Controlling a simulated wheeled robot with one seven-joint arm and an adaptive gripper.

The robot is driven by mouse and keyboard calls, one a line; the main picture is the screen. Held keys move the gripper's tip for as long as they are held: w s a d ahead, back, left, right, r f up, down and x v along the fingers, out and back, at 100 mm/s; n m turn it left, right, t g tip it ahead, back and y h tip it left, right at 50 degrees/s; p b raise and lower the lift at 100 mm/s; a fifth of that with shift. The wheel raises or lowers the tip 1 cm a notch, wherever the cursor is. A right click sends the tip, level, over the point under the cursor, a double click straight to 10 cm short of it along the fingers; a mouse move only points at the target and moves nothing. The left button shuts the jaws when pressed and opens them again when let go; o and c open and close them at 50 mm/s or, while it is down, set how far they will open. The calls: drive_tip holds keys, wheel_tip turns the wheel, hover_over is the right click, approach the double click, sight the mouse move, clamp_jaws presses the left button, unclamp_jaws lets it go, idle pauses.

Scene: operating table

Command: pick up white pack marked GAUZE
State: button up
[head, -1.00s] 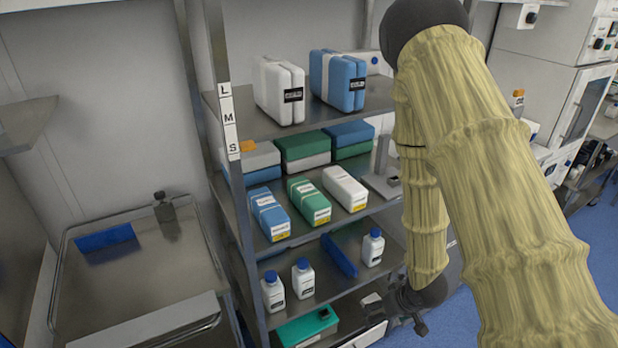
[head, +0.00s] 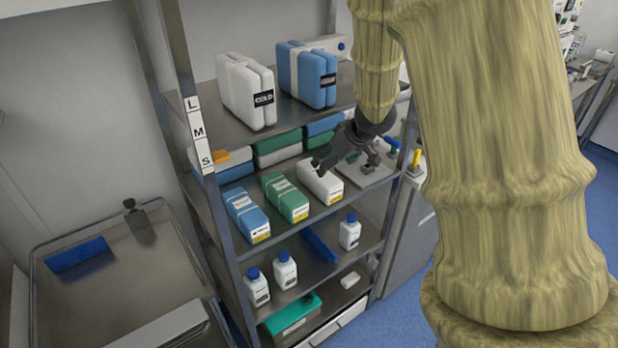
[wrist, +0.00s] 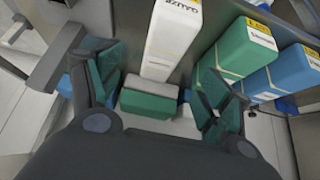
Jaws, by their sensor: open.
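The white pack (head: 318,180) lies on the second shelf of the rack, at the right end of a row of three packs. In the wrist view the white pack (wrist: 171,42) shows the word GAUZE on its end, between and beyond the fingertips. My gripper (head: 322,164) is at the white pack's far upper end in the head view and hides part of it. The wrist view shows my gripper (wrist: 165,85) open, its two fingers spread wide with nothing held between them. I cannot tell whether a finger touches the pack.
A green pack (head: 285,198) and a blue pack (head: 247,216) lie left of the white one. Boxes (head: 277,148) stand behind. The top shelf with large packs (head: 246,90) is above. A device (head: 362,172) sits to the right. White bottles (head: 285,270) stand below.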

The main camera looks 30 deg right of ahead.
sight(326, 176)
drive_tip(key=shift+x, duration=2.8)
drive_tip(key=shift+x, duration=2.55)
drive_tip(key=shift+a, duration=0.2)
drive_tip(key=shift+s, duration=0.1)
drive_tip(key=c, duration=1.3)
